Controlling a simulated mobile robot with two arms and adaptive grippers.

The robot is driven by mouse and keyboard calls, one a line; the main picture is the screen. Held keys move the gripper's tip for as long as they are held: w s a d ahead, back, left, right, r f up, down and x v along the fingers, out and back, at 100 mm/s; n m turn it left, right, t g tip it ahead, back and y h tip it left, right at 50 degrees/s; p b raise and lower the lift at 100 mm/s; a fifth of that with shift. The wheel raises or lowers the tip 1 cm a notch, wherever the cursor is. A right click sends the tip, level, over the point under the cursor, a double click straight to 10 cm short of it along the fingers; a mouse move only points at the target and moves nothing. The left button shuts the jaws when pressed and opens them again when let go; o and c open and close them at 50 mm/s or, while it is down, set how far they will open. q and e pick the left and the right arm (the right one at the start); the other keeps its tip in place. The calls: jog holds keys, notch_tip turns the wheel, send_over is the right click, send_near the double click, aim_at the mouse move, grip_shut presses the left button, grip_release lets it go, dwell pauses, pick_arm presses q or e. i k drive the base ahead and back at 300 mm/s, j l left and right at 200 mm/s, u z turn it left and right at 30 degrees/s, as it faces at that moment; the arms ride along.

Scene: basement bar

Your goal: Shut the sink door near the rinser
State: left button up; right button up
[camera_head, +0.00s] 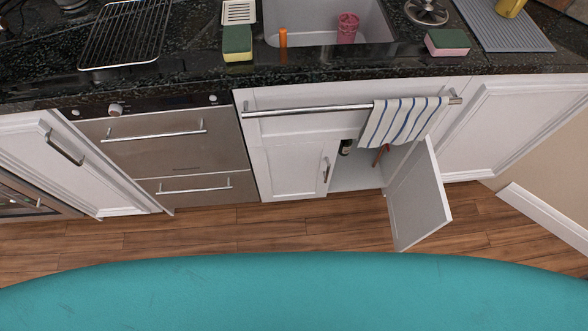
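The sink door (419,199) is a white cabinet panel below the sink, on the right side of the cabinet. It stands open, swung out toward me from its right edge. The other sink cabinet door (293,169), to its left, is shut. The sink (320,22) is a pale basin in the dark counter above. The round metal piece (427,11) right of the sink may be the rinser; I cannot tell for certain. The dark opening shows a bottle (346,147) and a reddish-brown stick (380,154). Neither of my grippers is in view.
A striped towel (401,122) hangs on the metal rail (310,109) above the opening. The wooden floor (300,222) around the open door is clear. My teal base fills the bottom.

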aim_at(418, 205)
jog(key=l+u, duration=0.1)
jog(key=l, duration=0.3)
jog(key=k+l, duration=0.1)
jog(key=l, duration=0.35)
jog(key=l+u, duration=0.15)
jog(key=l, duration=0.25)
jog(key=k+l, duration=0.15)
jog(key=l, duration=0.25)
jog(key=k+l+u, duration=0.15)
jog(key=l, duration=0.25)
jog(key=l+u, duration=0.1)
jog(key=l, duration=0.3)
jog(key=k+l, duration=0.15)
jog(key=l, duration=0.25)
jog(key=k+l+u, duration=0.15)
jog(key=l, duration=0.2)
